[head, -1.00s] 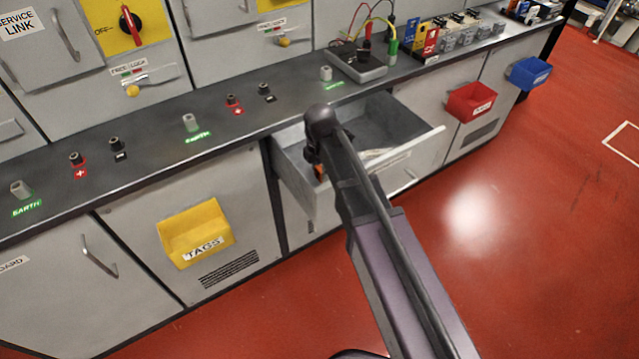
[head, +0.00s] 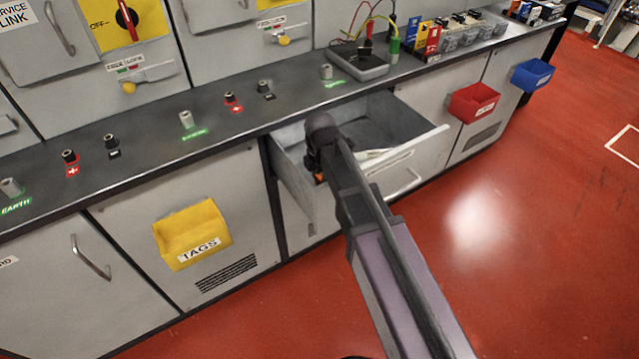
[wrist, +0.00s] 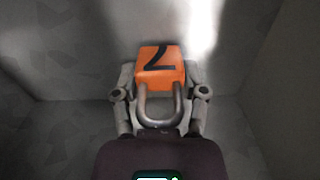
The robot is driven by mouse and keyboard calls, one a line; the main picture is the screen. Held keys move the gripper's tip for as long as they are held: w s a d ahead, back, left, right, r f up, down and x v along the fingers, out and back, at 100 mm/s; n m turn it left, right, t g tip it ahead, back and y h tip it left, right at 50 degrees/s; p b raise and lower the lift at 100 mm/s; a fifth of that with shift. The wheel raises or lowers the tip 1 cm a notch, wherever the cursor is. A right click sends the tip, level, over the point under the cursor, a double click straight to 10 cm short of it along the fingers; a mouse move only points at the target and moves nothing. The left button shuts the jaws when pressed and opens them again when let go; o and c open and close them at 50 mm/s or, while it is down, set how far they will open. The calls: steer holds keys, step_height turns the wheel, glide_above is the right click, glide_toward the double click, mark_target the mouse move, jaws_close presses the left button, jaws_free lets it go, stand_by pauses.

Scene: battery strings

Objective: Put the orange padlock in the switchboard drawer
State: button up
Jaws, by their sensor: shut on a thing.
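The orange padlock (wrist: 160,68) shows in the wrist view, marked with a dark 7, its steel shackle toward my gripper. My gripper (wrist: 160,95) is shut on it, one finger on each side. In the head view only a small bit of orange (head: 319,178) shows beside the gripper; my arm hides the rest. The switchboard drawer (head: 290,150) is pulled open below the worktop. The gripper and padlock are over or within the open drawer. In the wrist view the grey drawer walls surround the padlock. I cannot tell whether it touches the drawer floor.
The worktop edge (head: 225,148) runs behind the drawer. A yellow TAGS bin (head: 192,235) hangs to the left, and red (head: 474,101) and blue (head: 532,74) bins hang to the right. The red floor is clear.

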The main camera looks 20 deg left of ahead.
steer(key=shift+f, duration=0.45)
steer(key=o, duration=1.2)
steer(key=shift+r, duration=0.1)
steer(key=shift+r, duration=0.1)
step_height(320, 180, up, 12)
steer(key=p, duration=1.2)
